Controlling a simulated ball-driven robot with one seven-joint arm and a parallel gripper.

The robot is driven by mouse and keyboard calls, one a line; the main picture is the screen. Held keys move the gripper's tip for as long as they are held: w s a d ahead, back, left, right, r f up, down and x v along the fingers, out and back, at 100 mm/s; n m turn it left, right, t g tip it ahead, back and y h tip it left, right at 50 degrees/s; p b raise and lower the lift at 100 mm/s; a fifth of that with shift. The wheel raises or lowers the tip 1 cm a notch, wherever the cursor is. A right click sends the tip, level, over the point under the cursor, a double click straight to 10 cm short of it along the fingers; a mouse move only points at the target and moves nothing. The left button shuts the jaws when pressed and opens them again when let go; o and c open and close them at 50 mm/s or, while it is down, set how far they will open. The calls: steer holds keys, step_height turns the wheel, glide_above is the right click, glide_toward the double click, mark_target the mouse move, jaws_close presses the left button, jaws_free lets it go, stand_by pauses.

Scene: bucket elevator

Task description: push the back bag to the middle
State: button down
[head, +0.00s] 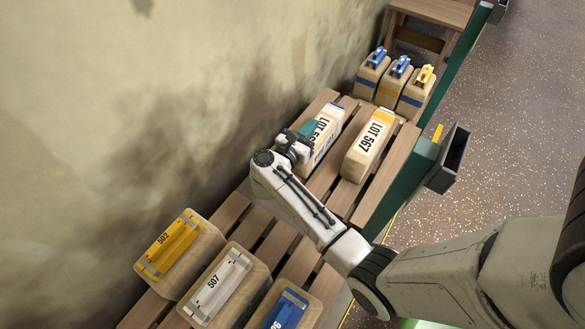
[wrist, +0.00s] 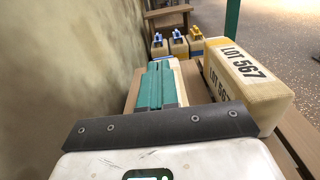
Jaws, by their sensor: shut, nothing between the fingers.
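Two beige bags lie on a slatted wooden pallet. The bag nearer the wall (head: 325,134) has a blue band at its far end and partly hidden "LOT" lettering. The other bag (head: 367,148), marked "LOT 567", has a yellow far end; it also shows at right in the wrist view (wrist: 248,85). My gripper (head: 311,127) is shut and empty, its teal fingers over or against the wall-side bag; I cannot tell if they touch. In the wrist view the fingers (wrist: 160,86) hide most of that bag. A gap separates the two bags.
Several upright bags with blue or yellow clips stand beyond (head: 397,81). Clipped bags, including 502 (head: 175,248) and 507 (head: 228,283), stand in front on slats. The stained wall (head: 150,110) runs close at left. A green rail (head: 402,188) borders the right.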

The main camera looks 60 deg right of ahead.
steer(key=a, duration=1)
step_height(320, 180, down, 10)
steer(key=b, duration=0.4)
steer(key=shift+s+f, duration=0.1)
steer(key=shift+f, duration=0.1)
steer(key=shift+d+r, duration=0.2)
steer(key=shift+d, duration=0.35)
steer(key=d+b, duration=0.2)
steer(key=d, duration=0.5)
steer(key=shift+d+f+b, duration=0.1)
steer(key=shift+d+b, duration=0.1)
steer(key=shift+b, duration=0.15)
steer(key=shift+d, duration=0.35)
